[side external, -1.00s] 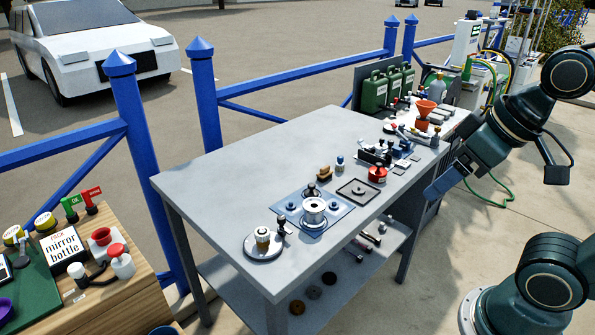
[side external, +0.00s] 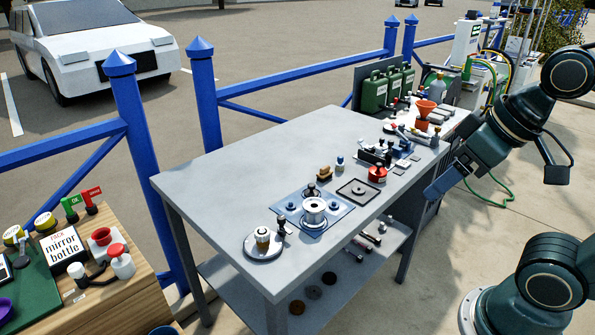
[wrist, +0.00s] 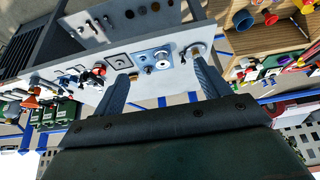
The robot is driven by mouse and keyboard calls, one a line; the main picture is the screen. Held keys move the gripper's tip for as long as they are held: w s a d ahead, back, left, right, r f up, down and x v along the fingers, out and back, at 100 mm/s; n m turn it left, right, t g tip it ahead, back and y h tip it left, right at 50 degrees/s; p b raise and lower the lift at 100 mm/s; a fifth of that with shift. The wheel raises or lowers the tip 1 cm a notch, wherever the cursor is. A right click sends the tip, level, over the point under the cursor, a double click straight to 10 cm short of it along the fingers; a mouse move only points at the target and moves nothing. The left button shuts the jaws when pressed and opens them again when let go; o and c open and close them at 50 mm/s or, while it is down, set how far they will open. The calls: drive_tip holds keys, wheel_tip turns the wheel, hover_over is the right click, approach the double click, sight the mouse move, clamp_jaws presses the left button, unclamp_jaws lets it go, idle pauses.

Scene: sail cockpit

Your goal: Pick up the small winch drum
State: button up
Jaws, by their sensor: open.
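A silver, spool-like drum (side external: 314,210), which looks like the small winch drum, stands upright on a blue-grey plate (side external: 338,218) on the grey workbench. In the wrist view the drum (wrist: 162,64) shows between my two fingers, well beyond them. A smaller brass-coloured drum (side external: 262,238) stands on a round pale plate (side external: 252,251) to the left. My gripper (side external: 438,188) is to the right of the drum, beyond the bench's right edge, and touches nothing. In the wrist view my gripper (wrist: 160,68) is open and empty, its fingers wide apart.
A dark knobbed post (side external: 311,191) stands just behind the drum. Green canisters (side external: 375,92) and an orange funnel (side external: 426,107) stand farther back. The workbench's (side external: 235,170) left half is clear.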

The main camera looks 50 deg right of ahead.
drive_tip(key=shift+w, duration=0.1)
drive_tip(key=m+g, duration=0.6)
drive_tip(key=m, duration=1.2)
hover_over(314, 205)
wheel_tip(314, 205, down, 12)
drive_tip(key=shift+r, duration=0.15)
drive_tip(key=shift+f, duration=4.3)
drive_tip(key=shift+f, duration=0.1)
